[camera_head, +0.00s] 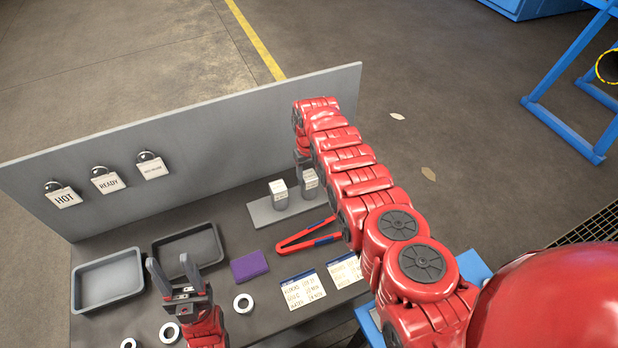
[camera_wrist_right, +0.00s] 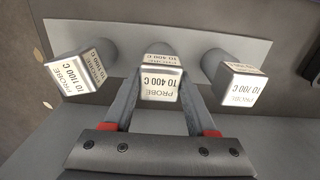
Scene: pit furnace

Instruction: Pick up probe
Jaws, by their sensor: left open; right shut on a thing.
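Three grey probes with white labelled heads stand in a row in the right wrist view: "PROBE TO 1100 C" (camera_wrist_right: 82,72) on the left, "PROBE TO 400 C" (camera_wrist_right: 160,84) in the middle and "PROBE TO 700 C" (camera_wrist_right: 240,85) on the right. My right gripper (camera_wrist_right: 161,100) is shut on the middle probe, one finger on each side. Two probe heads (camera_head: 279,194) show by the grey holder plate (camera_head: 262,213) in the head view; my right arm hides much there. I cannot tell whether the held probe is lifted. My left gripper (camera_head: 168,268) is open and empty above the table.
Two trays (camera_head: 107,280) stand on the table at the left. A purple block (camera_head: 249,266), red tongs (camera_head: 305,238), several white rings (camera_head: 243,303) and printed cards (camera_head: 303,290) lie nearby. A grey back panel (camera_head: 190,150) with hanging tags runs along the rear edge.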

